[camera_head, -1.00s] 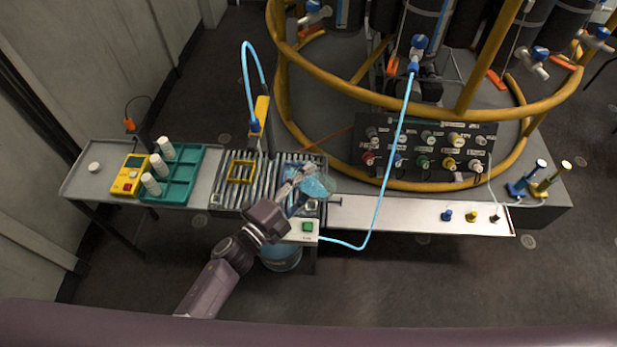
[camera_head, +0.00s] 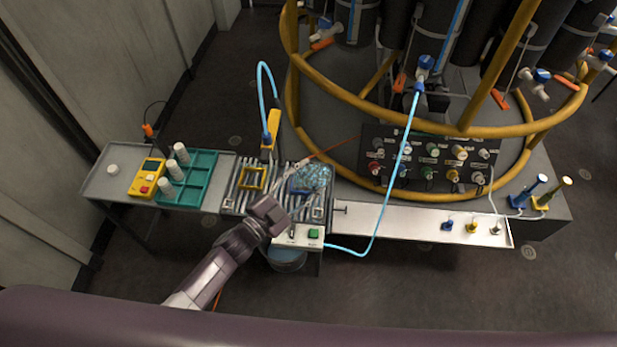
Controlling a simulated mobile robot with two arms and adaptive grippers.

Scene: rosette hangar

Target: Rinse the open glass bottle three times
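A clear, bluish glass bottle (camera_head: 314,177) shows at the right part of the slatted rack (camera_head: 240,203), over a dark blue patch. Whether it stands or is tilted is hard to tell. My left gripper (camera_head: 296,192) is close beside it, on its near left side. The fingers are small and blend with the slats, so their opening and any contact with the bottle are unclear. A light blue hose (camera_head: 265,75) arches down to a yellow post (camera_head: 272,130) behind the rack. My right gripper is not in view.
A white box with a green button (camera_head: 313,233) sits at the rack's front, above a bluish container (camera_head: 287,258). A teal tray (camera_head: 207,190) with white-capped vials and a yellow meter (camera_head: 147,177) lie left. Another hose (camera_head: 392,185) crosses right, before the yellow-railed frame (camera_head: 400,105).

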